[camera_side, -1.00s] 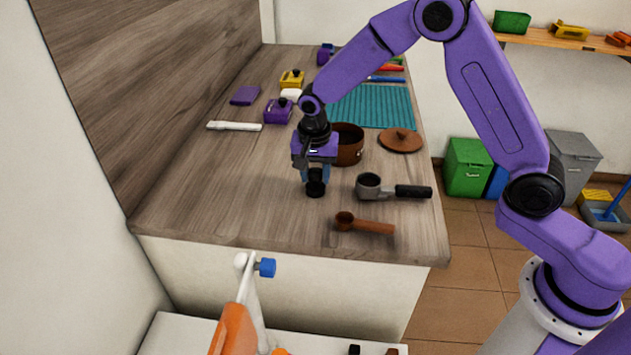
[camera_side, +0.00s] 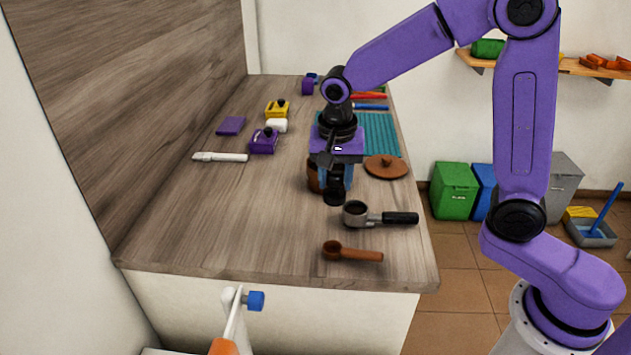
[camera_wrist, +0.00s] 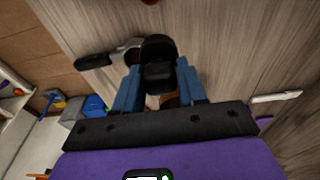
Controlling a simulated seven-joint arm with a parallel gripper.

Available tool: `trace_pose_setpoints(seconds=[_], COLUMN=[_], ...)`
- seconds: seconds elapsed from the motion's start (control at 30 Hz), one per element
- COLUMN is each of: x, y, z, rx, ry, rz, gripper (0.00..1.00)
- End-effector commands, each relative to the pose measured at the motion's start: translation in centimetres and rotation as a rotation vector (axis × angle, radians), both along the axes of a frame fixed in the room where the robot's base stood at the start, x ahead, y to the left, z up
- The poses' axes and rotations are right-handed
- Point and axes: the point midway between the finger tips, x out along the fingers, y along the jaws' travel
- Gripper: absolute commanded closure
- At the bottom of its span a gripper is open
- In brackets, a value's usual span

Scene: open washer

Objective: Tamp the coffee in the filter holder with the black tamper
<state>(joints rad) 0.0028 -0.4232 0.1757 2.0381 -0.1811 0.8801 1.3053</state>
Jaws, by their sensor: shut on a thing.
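My gripper (camera_side: 336,187) is shut on the black tamper (camera_side: 335,197), which is upright, its base facing down. In the side view they are just behind and left of the filter holder (camera_side: 356,212), whose black handle points right; the tamper appears raised above the counter. In the wrist view the tamper (camera_wrist: 158,62) sits between the blue fingers of my gripper (camera_wrist: 158,85). The filter holder (camera_wrist: 125,54) shows partly behind it, to the left. Its cup is largely hidden there.
A brown scoop (camera_side: 350,252) lies in front of the filter holder on the wooden counter (camera_side: 220,220). A brown pot (camera_side: 313,177) stands close behind my gripper. A brown lid (camera_side: 386,167) lies to the right. The counter's left front is clear.

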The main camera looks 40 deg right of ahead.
Motion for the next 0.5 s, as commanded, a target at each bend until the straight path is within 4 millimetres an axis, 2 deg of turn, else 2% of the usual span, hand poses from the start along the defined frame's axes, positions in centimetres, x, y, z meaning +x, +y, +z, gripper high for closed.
trace_pose_setpoints(seconds=[0.1, 0.3, 0.5], x=[-1.9, -4.1, -4.6], y=[-0.4, -0.9, -1.6], z=[1.0, 1.9, 2.1], rx=[0.002, 0.001, 0.000], ry=[-0.003, -0.002, 0.000], rz=[0.002, 0.000, -0.003], gripper=[1.00, 1.00, 1.00])
